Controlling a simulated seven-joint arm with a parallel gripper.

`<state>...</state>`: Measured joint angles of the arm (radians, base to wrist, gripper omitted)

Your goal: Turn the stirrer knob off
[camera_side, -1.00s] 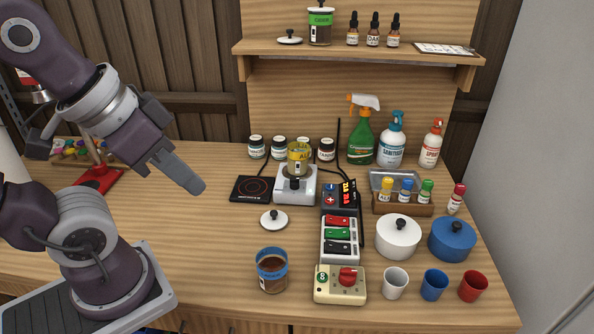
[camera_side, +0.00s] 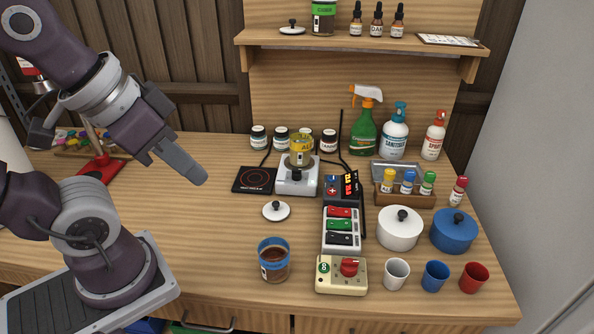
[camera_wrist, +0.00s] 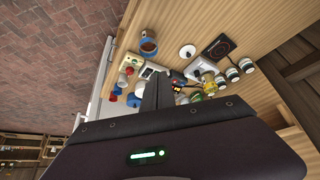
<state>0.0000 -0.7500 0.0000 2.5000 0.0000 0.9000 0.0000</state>
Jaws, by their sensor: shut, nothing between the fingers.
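A beige box (camera_side: 328,287) with a red knob (camera_side: 349,266) and a round green mark stands at the bench's front edge. A white stirrer-like unit (camera_side: 296,188) stands farther back, carrying a container with a yellow band (camera_side: 301,143). A dark spot shows on its front, too small to tell as a knob. I cannot tell from the pictures which knob is the stirrer's. My gripper (camera_side: 203,178) is shut and empty, held in the air left of both units, touching nothing. In the wrist view my gripper (camera_wrist: 160,76) points towards the cluttered bench and hides part of it.
A black hotplate (camera_side: 255,180), a white lid (camera_side: 276,211) and a brown-filled jar (camera_side: 273,262) stand between my gripper and the boxes. A switch strip (camera_side: 341,230), pots (camera_side: 399,230) and cups (camera_side: 396,274) are to the right. The bench's left middle is clear.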

